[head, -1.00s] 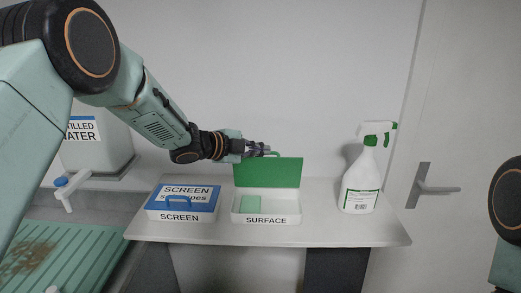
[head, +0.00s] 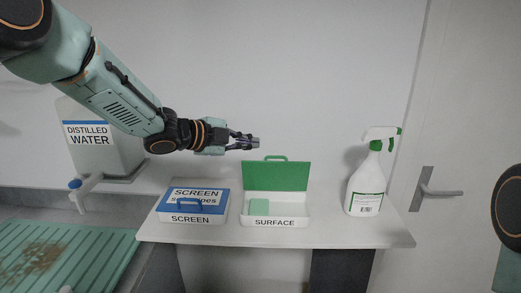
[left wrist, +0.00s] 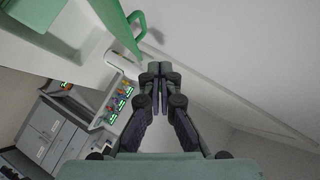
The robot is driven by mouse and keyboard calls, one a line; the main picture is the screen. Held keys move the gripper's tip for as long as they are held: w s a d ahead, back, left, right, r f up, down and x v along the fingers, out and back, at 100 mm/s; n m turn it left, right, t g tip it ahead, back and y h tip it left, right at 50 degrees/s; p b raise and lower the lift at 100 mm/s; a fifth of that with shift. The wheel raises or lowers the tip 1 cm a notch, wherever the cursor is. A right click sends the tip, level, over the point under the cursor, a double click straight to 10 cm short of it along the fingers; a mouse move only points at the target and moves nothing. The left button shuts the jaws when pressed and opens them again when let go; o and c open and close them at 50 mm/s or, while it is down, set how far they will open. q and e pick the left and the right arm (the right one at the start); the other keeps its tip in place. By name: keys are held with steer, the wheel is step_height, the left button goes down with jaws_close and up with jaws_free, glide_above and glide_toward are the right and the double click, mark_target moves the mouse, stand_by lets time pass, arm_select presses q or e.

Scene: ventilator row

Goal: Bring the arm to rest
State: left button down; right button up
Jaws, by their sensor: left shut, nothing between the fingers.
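My left arm comes in from the upper left in the head view. Its left gripper (head: 256,142) is in the air above the open surface box (head: 275,223), shut and empty. In the left wrist view the fingers (left wrist: 159,70) are together with nothing between them. The surface box's green lid (head: 276,176) stands up at the back, and a pale green wipe (head: 259,207) lies inside. The gripper is apart from the lid's handle (head: 275,157). My right gripper is out of view; only a part of my right arm shows at the right edge.
The closed screen box (head: 192,219) with a blue lid stands left of the surface box. A spray bottle (head: 365,190) stands at the right of the shelf (head: 335,230). A distilled water container (head: 118,155) with a tap is at the left, above a green ribbed tray (head: 60,250).

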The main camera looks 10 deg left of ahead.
arm_select(q)
steer(key=s+d+f+n+g+y, duration=0.1)
steer(key=s+f+n, duration=0.3)
steer(key=s+f, duration=0.3)
steer(key=s+f+n+g+y, duration=0.15)
steer(key=s+f+n, duration=0.25)
steer(key=f, duration=0.6)
steer(key=s+d+f+n+g+y, duration=0.1)
steer(key=s+f+n, duration=0.3)
steer(key=s+f, duration=0.3)
steer(key=s+a+f+n+g+y, duration=0.25)
steer(key=s+f, duration=0.25)
steer(key=s, duration=0.5)
steer(key=s+a+f+n+g+y, duration=0.1)
steer(key=s+f+n+g, duration=0.3)
steer(key=s, duration=0.6)
steer(key=s+a+f+n+g+y, duration=0.1)
steer(key=s+a+f+n, duration=0.15)
steer(key=s+f, duration=0.55)
step_height(320, 180, down, 19)
steer(key=s+b, duration=0.2)
steer(key=b, duration=2)
steer(key=shift+f, duration=0.2)
steer(key=shift+s, duration=0.1)
steer(key=shift+d, duration=0.1)
